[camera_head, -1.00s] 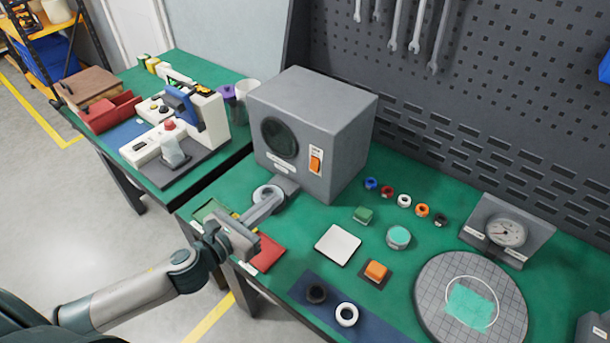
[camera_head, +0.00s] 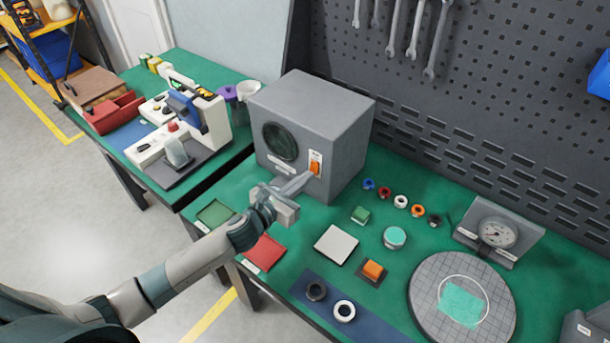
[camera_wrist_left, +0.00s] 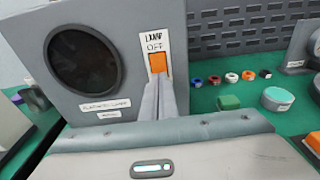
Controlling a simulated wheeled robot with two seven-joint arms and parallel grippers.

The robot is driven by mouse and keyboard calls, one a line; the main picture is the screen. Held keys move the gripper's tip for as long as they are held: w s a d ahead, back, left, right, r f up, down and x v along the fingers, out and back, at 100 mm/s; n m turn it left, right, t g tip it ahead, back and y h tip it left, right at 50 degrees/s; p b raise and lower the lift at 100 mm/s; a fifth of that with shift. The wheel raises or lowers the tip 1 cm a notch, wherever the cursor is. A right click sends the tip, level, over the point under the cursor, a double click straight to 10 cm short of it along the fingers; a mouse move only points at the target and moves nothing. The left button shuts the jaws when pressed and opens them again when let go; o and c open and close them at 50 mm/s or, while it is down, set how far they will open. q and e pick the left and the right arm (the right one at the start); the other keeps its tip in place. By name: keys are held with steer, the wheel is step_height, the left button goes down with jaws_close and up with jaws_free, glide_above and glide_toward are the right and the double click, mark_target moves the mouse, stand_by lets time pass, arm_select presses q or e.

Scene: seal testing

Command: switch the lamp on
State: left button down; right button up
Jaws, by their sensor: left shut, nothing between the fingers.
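The lamp switch (camera_head: 315,168) is an orange rocker on a white plate on the front of a grey box (camera_head: 340,115). A dark round window (camera_head: 280,141) is left of it. In the left wrist view the plate reads LAMP above and OFF below, over the orange rocker (camera_wrist_left: 158,63). My left gripper (camera_head: 309,177) is shut and empty, its fingertips at the lower edge of the switch. In the left wrist view its fingers (camera_wrist_left: 159,84) cover the rocker's lower end; I cannot tell whether they touch it. My right gripper is not in view.
Several coloured rings (camera_head: 401,201), a green block (camera_head: 360,215), a teal-topped jar (camera_head: 394,237) and a white pad (camera_head: 336,245) lie right of the box. A dial gauge (camera_head: 497,234) and round gridded plate (camera_head: 425,290) are farther right. A pegboard (camera_head: 480,110) stands behind.

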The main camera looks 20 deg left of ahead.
arm_select(q)
steer(key=shift+w+d, duration=0.1)
steer(key=shift+w, duration=0.15)
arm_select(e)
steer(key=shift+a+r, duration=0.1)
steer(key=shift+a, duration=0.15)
arm_select(q)
steer(key=shift+w+f+b, duration=0.1)
steer(key=shift+w+b, duration=0.1)
steer(key=shift+b, duration=0.6)
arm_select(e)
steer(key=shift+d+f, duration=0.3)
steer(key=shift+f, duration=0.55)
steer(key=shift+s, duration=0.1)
